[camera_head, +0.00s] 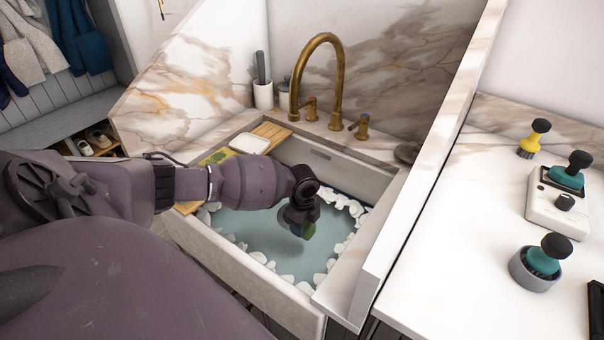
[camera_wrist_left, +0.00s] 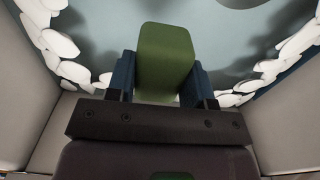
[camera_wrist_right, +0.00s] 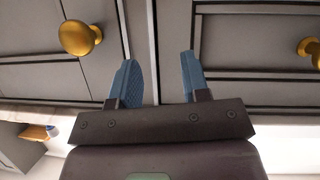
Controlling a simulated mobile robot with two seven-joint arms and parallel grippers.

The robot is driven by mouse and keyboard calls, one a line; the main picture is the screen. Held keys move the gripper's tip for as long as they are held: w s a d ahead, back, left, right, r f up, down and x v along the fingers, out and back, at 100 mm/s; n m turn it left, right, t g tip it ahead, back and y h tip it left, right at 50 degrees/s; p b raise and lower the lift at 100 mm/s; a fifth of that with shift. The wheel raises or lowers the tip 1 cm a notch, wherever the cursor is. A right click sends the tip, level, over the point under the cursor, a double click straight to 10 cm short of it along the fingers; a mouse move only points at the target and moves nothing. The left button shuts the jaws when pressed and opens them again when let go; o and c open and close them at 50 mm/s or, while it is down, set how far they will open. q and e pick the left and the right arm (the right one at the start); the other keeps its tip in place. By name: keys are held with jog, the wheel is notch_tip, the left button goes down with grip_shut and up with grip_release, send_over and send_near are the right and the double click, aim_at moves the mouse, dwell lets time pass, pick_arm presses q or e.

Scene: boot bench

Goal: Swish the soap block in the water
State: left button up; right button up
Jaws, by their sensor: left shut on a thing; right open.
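The soap block is a green rounded block (camera_wrist_left: 165,60), seen between the two blue fingers of my left gripper (camera_wrist_left: 163,82) in the left wrist view. In the head view my left gripper (camera_head: 303,222) is over the sink, pointing down, shut on the soap block (camera_head: 308,231). The block is at or just above the water; I cannot tell whether it touches. The blue-grey water (camera_head: 262,226) fills the sink (camera_head: 232,262), with white foam (camera_head: 345,205) around its edges. My right gripper (camera_wrist_right: 160,82) is open and empty, in front of grey cabinet fronts in the right wrist view.
A brass faucet (camera_head: 340,70) with two handles stands behind the sink. A wooden board (camera_head: 272,131) with a white dish (camera_head: 249,143) and a green-yellow sponge-like item lies across the sink's left side. Dark-knobbed brushes (camera_head: 545,258) stand on the right counter (camera_head: 450,240).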

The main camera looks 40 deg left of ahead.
pick_arm(q)
jog(key=shift+r, duration=0.1)
jog(key=shift+r+p, duration=2.4)
jog(key=shift+r, duration=1.6)
pick_arm(e)
notch_tip(320, 180, up, 8)
jog(key=w+t, duration=0.1)
jog(key=shift+w, duration=0.2)
jog(key=shift+r, duration=0.2)
